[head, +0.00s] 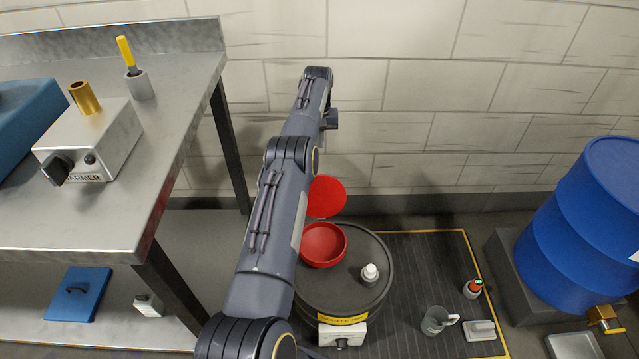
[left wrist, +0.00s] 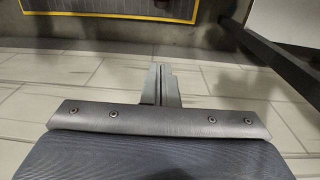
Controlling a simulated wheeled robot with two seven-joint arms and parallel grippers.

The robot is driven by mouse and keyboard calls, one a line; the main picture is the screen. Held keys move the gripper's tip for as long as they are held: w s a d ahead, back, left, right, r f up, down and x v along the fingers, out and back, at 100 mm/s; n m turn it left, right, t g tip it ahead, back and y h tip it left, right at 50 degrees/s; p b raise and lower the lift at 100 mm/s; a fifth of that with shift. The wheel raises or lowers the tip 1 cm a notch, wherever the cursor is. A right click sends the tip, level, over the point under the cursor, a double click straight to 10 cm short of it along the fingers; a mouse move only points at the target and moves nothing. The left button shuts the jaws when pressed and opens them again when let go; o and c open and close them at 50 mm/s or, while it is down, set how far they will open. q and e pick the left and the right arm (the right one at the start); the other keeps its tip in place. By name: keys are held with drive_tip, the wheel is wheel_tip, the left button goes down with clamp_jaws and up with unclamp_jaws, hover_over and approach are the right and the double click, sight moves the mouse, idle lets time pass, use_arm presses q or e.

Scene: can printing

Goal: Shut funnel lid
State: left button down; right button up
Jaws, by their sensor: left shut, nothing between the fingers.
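The red funnel (head: 322,247) sits on top of a dark drum (head: 345,295). Its round red lid (head: 326,198) stands open, raised at the back of the funnel, partly hidden by my left arm. My left gripper (head: 331,119) is above and behind the lid, close to the tiled wall, apart from the lid and funnel. Its fingers (left wrist: 162,84) are together and empty in the left wrist view. The funnel and lid do not show in that view. My right gripper is not in view.
A white-capped bottle (head: 370,273) stands on the drum beside the funnel. A steel table (head: 165,130) with a warmer box (head: 95,140) is at left. A mug (head: 435,320) and small bottle (head: 472,289) are on the floor mat.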

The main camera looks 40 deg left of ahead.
sight(321, 195)
use_arm(q)
wheel_tip(321, 195, down, 14)
drive_tip(key=b, duration=0.8)
drive_tip(key=shift+s+d+r+p, duration=0.55)
drive_tip(key=shift+s+p, duration=0.15)
drive_tip(key=shift+p, duration=0.4)
drive_tip(key=shift+s+d+r+p, duration=0.55)
drive_tip(key=shift+s+p, duration=0.1)
drive_tip(key=shift+p, duration=0.4)
